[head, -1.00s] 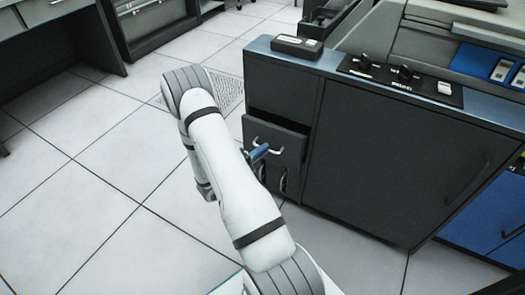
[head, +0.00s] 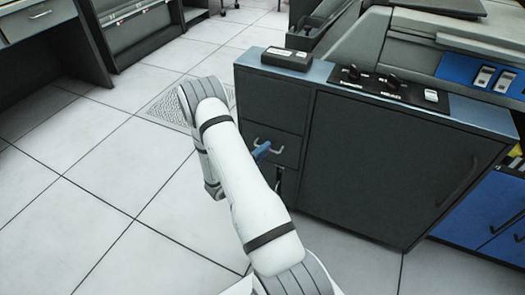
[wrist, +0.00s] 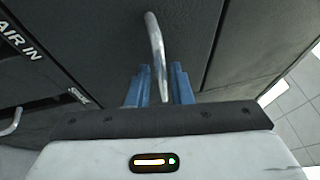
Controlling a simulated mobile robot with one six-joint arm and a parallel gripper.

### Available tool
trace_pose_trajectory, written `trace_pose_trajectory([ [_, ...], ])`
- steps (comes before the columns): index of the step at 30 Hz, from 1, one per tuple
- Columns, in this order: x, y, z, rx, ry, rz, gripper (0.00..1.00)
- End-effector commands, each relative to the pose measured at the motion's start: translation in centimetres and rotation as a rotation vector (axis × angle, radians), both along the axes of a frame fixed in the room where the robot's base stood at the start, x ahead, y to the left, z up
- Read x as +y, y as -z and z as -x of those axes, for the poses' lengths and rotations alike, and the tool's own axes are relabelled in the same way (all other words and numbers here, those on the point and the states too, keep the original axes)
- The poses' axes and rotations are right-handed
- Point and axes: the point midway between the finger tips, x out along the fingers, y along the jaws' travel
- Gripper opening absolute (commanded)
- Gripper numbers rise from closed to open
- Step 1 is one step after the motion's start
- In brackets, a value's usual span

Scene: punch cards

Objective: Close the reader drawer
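The reader drawer (head: 285,137) is the dark front with a silver handle at the left end of the dark cabinet in the head view. Its front looks flush with the panel above, with only a thin seam. My gripper (head: 262,150) is at its handle (head: 277,146), mostly hidden behind my white arm. In the wrist view, the blue fingers of my gripper (wrist: 162,72) stand on either side of the handle bar (wrist: 156,45), with a visible gap on both sides. The fingers are open around the bar. Whether the fingertips touch the drawer front I cannot tell.
The cabinet (head: 390,165) has a large door to the right of the drawer. A small dark box (head: 287,58) and a knob panel (head: 390,85) are on its top. A blue cabinet (head: 490,215) stands at the right. The tiled floor (head: 85,190) at left is clear.

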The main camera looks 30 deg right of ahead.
Motion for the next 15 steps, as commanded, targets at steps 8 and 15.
trace_pose_trajectory([
  [8,0.4,0.0,-0.1,0.002,-0.006,0.001,0.31],
  [15,1.7,0.1,0.1,0.004,-0.01,0.0,0.31],
])
